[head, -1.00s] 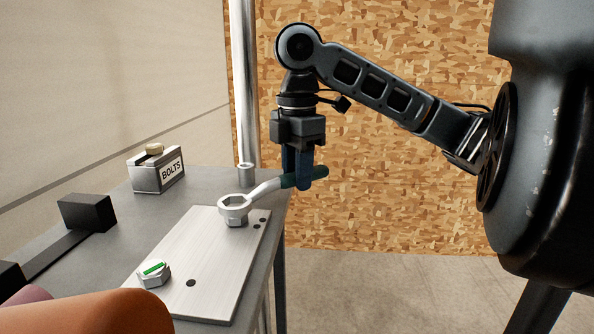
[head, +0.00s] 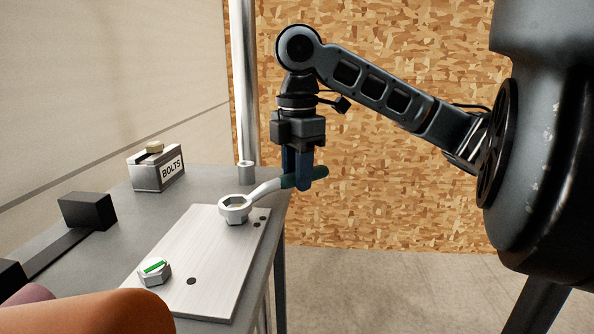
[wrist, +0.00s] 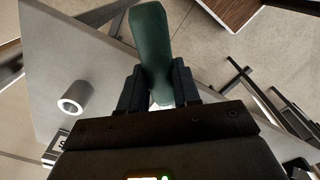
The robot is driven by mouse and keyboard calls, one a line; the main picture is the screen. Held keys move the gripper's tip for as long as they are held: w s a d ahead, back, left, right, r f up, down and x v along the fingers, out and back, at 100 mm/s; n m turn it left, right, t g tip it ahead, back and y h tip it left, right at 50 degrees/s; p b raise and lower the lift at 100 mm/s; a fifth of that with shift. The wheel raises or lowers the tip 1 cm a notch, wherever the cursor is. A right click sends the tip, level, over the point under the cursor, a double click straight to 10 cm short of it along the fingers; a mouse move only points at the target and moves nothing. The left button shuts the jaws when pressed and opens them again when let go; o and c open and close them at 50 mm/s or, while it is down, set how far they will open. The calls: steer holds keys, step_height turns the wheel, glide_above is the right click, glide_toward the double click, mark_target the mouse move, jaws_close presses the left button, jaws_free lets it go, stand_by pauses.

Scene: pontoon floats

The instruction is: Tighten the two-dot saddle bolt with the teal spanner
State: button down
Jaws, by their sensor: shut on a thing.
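The spanner has a teal handle and a pale metal shank with a ring end. My gripper (head: 297,180) is shut on the teal handle of the spanner (head: 268,189), also seen in the wrist view (wrist: 153,45). The ring end is at the far bolt, beside two dark dots (head: 259,221) on the metal plate. The ring appears to be down around that bolt's head, which is mostly hidden; how fully it is seated I cannot tell. A second hex bolt (head: 154,272) with a green mark stands at the near end of the plate (head: 205,245), beside a single dark dot.
A box labelled BOLTS (head: 157,171) stands at the back left of the grey table. A short metal tube (head: 246,174) stands near the pole, also seen in the wrist view (wrist: 70,105). A black block (head: 87,211) sits at the left. An orange rounded shape (head: 95,312) fills the near-left corner.

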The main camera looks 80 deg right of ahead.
steer(key=shift+f+b, duration=0.5)
steer(key=shift+f, duration=0.35)
steer(key=shift+s+a+r, duration=0.1)
steer(key=shift+a, duration=0.05)
steer(key=shift+s+a+m+p, duration=0.25)
steer(key=shift+m+p, duration=0.15)
steer(key=shift+p, duration=0.1)
stand_by(0.4)
steer(key=shift+s+a+m+p, duration=0.35)
steer(key=shift+a+m+p, duration=0.1)
steer(key=shift+m, duration=0.15)
steer(key=shift+s+a, duration=0.1)
steer(key=shift+s+a+m+p, duration=0.2)
steer(key=shift+a+m+p, duration=0.1)
steer(key=shift+m+p, duration=0.15)
steer(key=shift+a, duration=0.15)
stand_by(0.5)
